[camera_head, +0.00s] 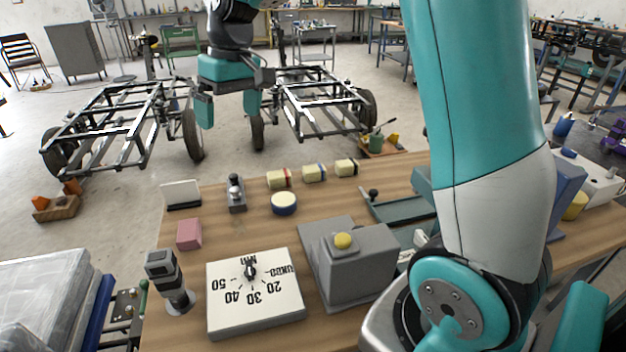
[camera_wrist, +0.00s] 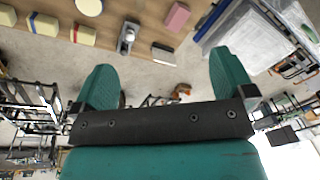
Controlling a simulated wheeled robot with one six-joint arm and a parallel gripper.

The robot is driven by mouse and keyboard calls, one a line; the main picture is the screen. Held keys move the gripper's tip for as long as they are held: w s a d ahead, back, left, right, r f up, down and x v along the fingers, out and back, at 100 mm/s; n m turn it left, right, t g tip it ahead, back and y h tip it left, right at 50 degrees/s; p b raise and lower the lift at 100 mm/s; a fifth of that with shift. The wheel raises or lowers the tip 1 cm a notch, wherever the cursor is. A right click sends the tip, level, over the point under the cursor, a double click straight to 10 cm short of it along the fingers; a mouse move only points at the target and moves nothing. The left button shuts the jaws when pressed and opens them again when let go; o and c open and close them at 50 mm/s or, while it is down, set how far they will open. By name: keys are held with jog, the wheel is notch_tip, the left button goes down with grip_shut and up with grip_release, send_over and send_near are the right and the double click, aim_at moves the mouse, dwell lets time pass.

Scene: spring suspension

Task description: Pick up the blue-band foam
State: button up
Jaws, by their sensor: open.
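The blue-band foam (camera_head: 314,173) is a small cream-yellow block with a blue band, lying near the far edge of the wooden table. It stands between a red-band foam (camera_head: 279,179) on its left and a dark-band foam (camera_head: 346,168) on its right. In the wrist view the blue-band foam (camera_wrist: 44,24) is at the upper left, outside the span of the fingers. My gripper (camera_head: 228,108) has its teal fingers apart and empty. It hangs above and beyond the table's far edge, left of the foam in the head view.
A round cream-topped tin (camera_head: 284,202), a metal knob device (camera_head: 236,193) and a pink block (camera_head: 189,234) stand near the foams. A dial box (camera_head: 254,292) and a grey box with a yellow button (camera_head: 346,262) stand closer. Vehicle frames (camera_head: 130,125) stand on the floor beyond.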

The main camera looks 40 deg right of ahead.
jog(key=w+d+f+m, duration=0.2)
jog(key=w+d+f, duration=0.1)
jog(key=w+d, duration=0.35)
jog(key=m+g+h+b, duration=0.1)
jog(key=m+h+b, duration=0.15)
jog(key=m, duration=0.35)
send_over(314, 168)
jog(key=shift+y, duration=0.45)
jog(key=f, duration=2.3)
jog(key=shift+w+d+f+b, duration=0.15)
jog(key=shift+w+f+b, duration=0.25)
jog(key=shift+s+f+p, duration=0.2)
jog(key=shift+f+p, duration=0.2)
jog(key=shift+f, duration=1.05)
jog(key=shift+s+f+p, duration=0.15)
jog(key=shift+f+p, duration=0.25)
jog(key=shift+f, duration=1.05)
jog(key=c, duration=0.8)
